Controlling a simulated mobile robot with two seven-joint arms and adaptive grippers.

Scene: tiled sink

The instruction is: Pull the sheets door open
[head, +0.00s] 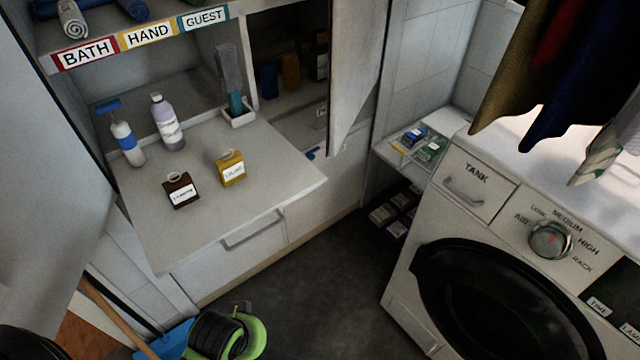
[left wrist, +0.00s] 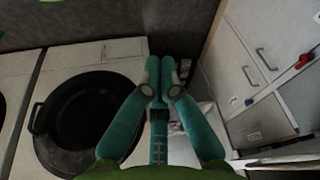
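No label reading sheets is legible in either view, so I cannot tell which door is the sheets door. In the head view, a tall white door panel (head: 357,62) stands open at the right of the cabinet. A big pale panel (head: 45,130) stands at the left edge. In the left wrist view, white cabinet fronts (left wrist: 238,78) with two bar handles (left wrist: 265,59) are at the right. My left gripper (left wrist: 159,66) has its teal fingers together, with nothing seen between them, apart from the handles in the picture.
A white flat panel (head: 255,190) holds bottles and small jars, above a front with a bar handle (head: 252,230). A washing machine (head: 400,290) stands at the right, with clothes hanging above it. Dark floor (head: 310,285) lies clear between them.

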